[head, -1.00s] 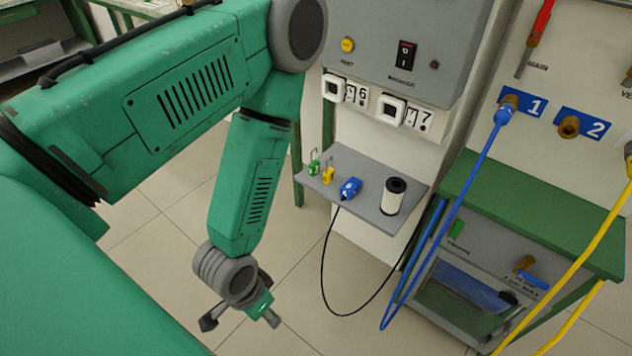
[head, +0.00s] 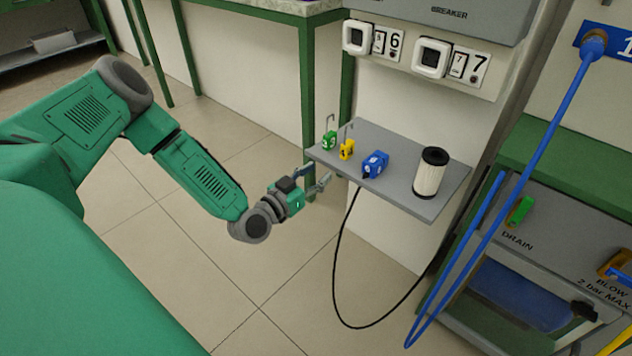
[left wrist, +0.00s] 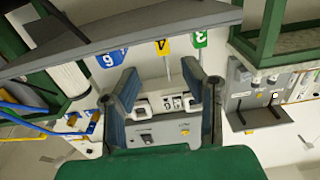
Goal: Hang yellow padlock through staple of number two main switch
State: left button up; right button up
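The yellow padlock (head: 347,150) stands on the grey shelf (head: 405,199) between a green padlock (head: 329,140) and a blue device (head: 375,164). In the left wrist view the yellow padlock (left wrist: 163,46) appears upside down, marked 4, beyond my fingertips. My left gripper (head: 313,177) is open and empty, just left of the shelf's near-left edge and apart from the padlock. Its spread fingers also show in the left wrist view (left wrist: 161,70). My right gripper is not in view. I cannot make out the number two main switch or its staple in the current views.
A white filter cylinder (head: 429,174) stands on the shelf's right part. A green table leg (head: 308,120) stands behind the gripper. A blue hose (head: 510,195) runs down at right.

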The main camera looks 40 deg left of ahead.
aim_at(344, 144)
pick_arm(q)
jog(key=w+b, duration=0.1)
jog(key=w, duration=0.2)
jog(key=w+b, duration=0.1)
jog(key=w, duration=0.2)
jog(key=w+b, duration=0.2)
jog(key=w, duration=0.1)
jog(key=shift+w+d+f, duration=0.15)
jog(key=shift+w+d, duration=0.15)
jog(key=shift+w+b, duration=0.35)
jog(key=shift+w, duration=0.55)
grip_shut()
jog(key=shift+r+p, duration=1.55)
jog(key=shift+r, duration=0.05)
